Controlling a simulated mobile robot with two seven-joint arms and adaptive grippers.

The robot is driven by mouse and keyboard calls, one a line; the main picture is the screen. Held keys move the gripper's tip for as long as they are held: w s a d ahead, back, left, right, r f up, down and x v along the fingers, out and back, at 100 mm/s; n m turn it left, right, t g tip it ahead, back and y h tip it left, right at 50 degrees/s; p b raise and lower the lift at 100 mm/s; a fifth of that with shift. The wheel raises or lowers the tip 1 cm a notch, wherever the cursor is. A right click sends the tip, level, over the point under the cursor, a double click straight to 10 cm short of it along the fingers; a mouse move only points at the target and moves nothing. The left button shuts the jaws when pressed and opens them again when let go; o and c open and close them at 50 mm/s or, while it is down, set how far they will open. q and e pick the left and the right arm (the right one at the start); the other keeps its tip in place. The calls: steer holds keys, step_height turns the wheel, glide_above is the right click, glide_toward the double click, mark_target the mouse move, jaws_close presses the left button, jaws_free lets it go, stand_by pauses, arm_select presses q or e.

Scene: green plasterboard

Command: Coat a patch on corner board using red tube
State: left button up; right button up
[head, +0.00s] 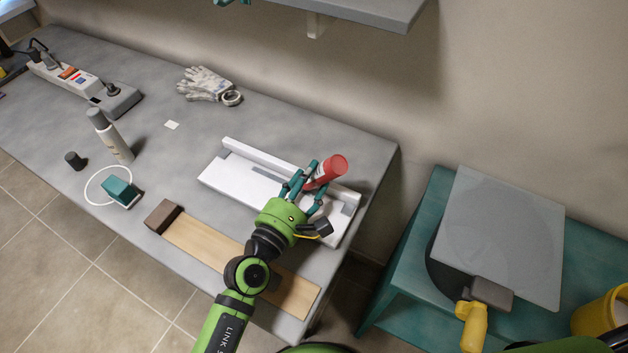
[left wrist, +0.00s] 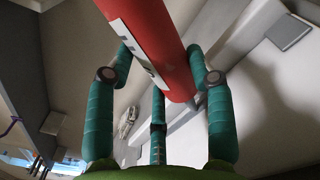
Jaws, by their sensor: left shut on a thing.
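My left gripper (head: 308,185) is shut on the red tube (head: 327,171) and holds it tilted above the right part of the white corner board (head: 250,182). In the left wrist view the red tube (left wrist: 152,40) lies between the teal fingers (left wrist: 163,82), with a pale label band on its side. The corner board lies on the grey bench and has a raised back strip. A grey patch (left wrist: 289,31) shows on the white board in the left wrist view. My gripper hides part of the board in the head view. My right gripper is not in view.
A wooden strip with a dark block (head: 164,216) lies in front of the board. A spray can (head: 112,138), a dark cap (head: 74,160), a teal block (head: 120,190), and gloves (head: 206,84) are on the bench. A teal stand (head: 395,275) is at right.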

arm_select(q)
steer(key=shift+w+a+f, duration=0.1)
steer(key=shift+w+a, duration=0.65)
steer(key=shift+a, duration=0.35)
steer(key=shift+w+a, duration=0.45)
steer(key=shift+a, duration=0.2)
steer(key=shift+w+a, duration=0.45)
steer(key=shift+a, duration=0.2)
steer(key=shift+w+a+b, duration=0.35)
steer(key=shift+a, duration=0.2)
steer(key=shift+w+a+b, duration=0.3)
steer(key=shift+w+a, duration=0.05)
steer(key=shift+a, duration=0.2)
steer(key=shift+w+a, duration=0.45)
steer(key=shift+a, duration=0.25)
steer(key=shift+w+a+b, duration=0.35)
steer(key=shift+a+b, duration=0.05)
steer(key=shift+a, duration=0.15)
steer(key=shift+w+a+b, duration=0.35)
steer(key=shift+a+b, duration=0.05)
steer(key=shift+a, duration=0.15)
steer(key=shift+w+a, duration=0.55)
steer(key=shift+a, duration=0.2)
steer(key=shift+s+d, duration=0.1)
